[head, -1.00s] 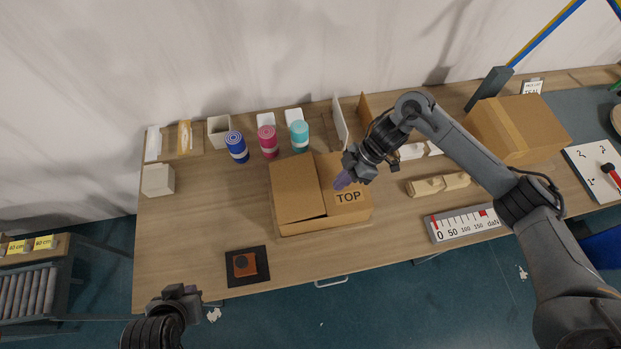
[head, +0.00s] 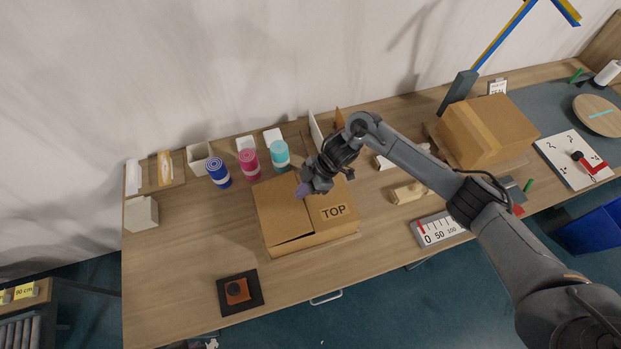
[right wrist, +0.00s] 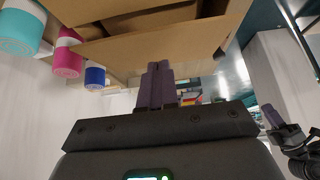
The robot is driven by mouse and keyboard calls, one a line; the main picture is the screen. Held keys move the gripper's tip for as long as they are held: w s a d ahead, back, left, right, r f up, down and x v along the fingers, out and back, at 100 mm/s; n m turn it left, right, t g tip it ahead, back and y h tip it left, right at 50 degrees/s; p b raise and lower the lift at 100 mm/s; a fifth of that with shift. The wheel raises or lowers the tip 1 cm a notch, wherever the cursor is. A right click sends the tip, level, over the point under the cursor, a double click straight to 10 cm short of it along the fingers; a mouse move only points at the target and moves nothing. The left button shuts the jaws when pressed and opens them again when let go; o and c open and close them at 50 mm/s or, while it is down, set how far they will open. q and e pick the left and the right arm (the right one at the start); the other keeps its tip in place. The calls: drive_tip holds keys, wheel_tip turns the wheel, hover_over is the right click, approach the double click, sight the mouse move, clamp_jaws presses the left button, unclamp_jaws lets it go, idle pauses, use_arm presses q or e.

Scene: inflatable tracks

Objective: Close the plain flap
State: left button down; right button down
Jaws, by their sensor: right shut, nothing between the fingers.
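A brown cardboard box stands on the wooden table. Its plain flap (head: 281,212) covers the left part of the top and lies nearly flat, with a dark gap at its front edge. The flap marked TOP (head: 334,207) lies on the right. My right gripper (head: 301,191) is shut and empty, fingertips down at the rear of the box top near the line between the flaps; contact cannot be told. In the right wrist view its fingers (right wrist: 160,85) are together beside cardboard (right wrist: 165,40). My left gripper shows only partly at the right of that view (right wrist: 272,117); its jaws are unclear.
Blue (head: 218,172), pink (head: 249,163) and teal (head: 280,155) rolls stand behind the box. A black pad with an orange piece (head: 238,290) lies front left. A gauge (head: 437,231) and a larger carton (head: 488,130) are to the right.

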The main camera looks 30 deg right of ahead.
sight(300, 202)
drive_tip(key=shift+d+f, duration=0.25)
drive_tip(key=shift+f, duration=0.6)
drive_tip(key=shift+d+f, duration=0.25)
drive_tip(key=shift+f, duration=0.55)
drive_tip(key=shift+s+d+f+b, duration=0.1)
drive_tip(key=shift+d+f+b, duration=0.15)
drive_tip(key=shift+f, duration=0.25)
drive_tip(key=shift+d+f+b, duration=0.1)
drive_tip(key=shift+f+b, duration=0.15)
drive_tip(key=shift+f, duration=0.2)
drive_tip(key=shift+r, duration=0.2)
